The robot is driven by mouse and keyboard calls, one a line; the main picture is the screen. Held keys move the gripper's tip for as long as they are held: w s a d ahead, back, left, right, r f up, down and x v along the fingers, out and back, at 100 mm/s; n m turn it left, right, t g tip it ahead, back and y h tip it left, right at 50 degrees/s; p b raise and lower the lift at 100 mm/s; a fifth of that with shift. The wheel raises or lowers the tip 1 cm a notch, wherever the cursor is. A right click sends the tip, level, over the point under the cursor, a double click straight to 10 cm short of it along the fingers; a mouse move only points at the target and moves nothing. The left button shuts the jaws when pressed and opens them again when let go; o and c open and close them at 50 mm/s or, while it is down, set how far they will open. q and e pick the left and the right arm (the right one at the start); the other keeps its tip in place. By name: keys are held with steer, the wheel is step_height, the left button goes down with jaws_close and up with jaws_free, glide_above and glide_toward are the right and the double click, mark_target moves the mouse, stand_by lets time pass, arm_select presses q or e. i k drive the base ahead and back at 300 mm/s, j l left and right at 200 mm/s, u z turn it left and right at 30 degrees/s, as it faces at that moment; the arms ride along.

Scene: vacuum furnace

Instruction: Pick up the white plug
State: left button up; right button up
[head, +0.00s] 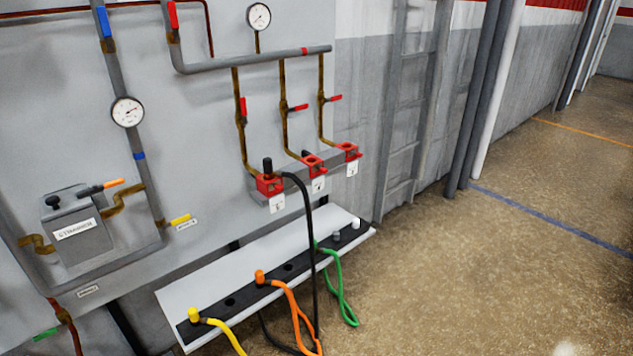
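The white plug (356,223) is a small light cap standing near the right end of a sloping shelf (237,262) on the wall panel. It sits on the black strip along the shelf's front. A small grey plug (336,236) stands just left of it. Neither of my grippers shows in the head view.
Yellow (194,314) and orange (260,277) plugs with hoses stand on the strip; a green hose (343,296) hangs below. A black hose (309,225) runs from the left red socket (269,184) down across the shelf. The floor (480,270) at right is clear.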

mark_target(355, 223)
steer(key=i+u, duration=0.1)
steer(key=i, duration=0.9)
steer(key=i+l+u, duration=0.15)
steer(key=i, duration=0.8)
